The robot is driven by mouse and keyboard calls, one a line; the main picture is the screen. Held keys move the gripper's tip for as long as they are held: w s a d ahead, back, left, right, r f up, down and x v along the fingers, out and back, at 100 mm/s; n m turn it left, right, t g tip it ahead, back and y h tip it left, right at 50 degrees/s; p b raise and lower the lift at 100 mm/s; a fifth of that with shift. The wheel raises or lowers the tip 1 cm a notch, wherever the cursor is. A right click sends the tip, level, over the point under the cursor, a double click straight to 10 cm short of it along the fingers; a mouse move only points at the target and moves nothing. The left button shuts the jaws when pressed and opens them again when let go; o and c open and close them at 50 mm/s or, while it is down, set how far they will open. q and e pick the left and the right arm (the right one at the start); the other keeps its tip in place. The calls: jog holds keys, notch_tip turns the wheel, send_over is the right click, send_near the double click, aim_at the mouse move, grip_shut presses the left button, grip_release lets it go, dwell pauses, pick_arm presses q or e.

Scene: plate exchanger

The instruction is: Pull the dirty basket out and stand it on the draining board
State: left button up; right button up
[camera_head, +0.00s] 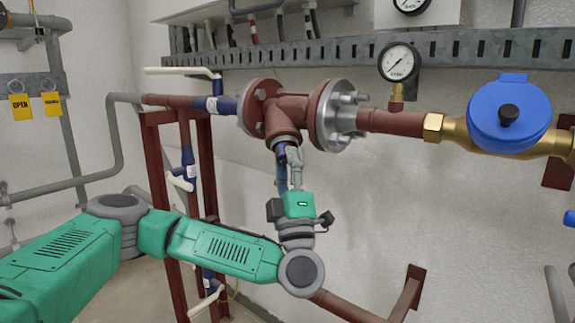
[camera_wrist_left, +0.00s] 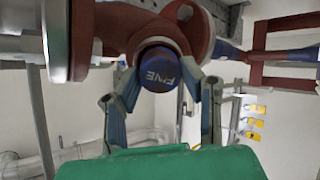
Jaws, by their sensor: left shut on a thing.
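A red-brown strainer body (camera_head: 285,112) sits in the pipe line between two flanges, its branch pointing down. In the left wrist view, a dark blue round end piece (camera_wrist_left: 158,72) with pale lettering sits in the branch mouth. My left gripper (camera_head: 287,158) comes up from below to the branch. In the left wrist view, its two fingers (camera_wrist_left: 160,88) are shut on the blue end piece, one on each side. Any basket behind this end piece is hidden inside the body. I cannot make out a draining board. My right gripper is not in view.
A pressure gauge (camera_head: 398,63) and a blue-capped brass meter (camera_head: 508,113) are on the line at the right. A red-brown stand (camera_head: 157,180) with white-handled valves is left of my gripper. Yellow tags (camera_head: 20,106) hang at far left.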

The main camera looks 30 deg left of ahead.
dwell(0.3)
pick_arm(q)
jog(key=b+v, duration=0.5)
dwell(0.7)
jog(key=shift+d, duration=0.1)
jog(key=b+v, duration=0.1)
jog(key=v, duration=0.1)
jog(key=shift+s+d+f, duration=0.1)
jog(key=shift+s+f, duration=0.1)
jog(key=shift+f, duration=0.05)
dwell(0.4)
jog(key=shift+v, duration=2.5)
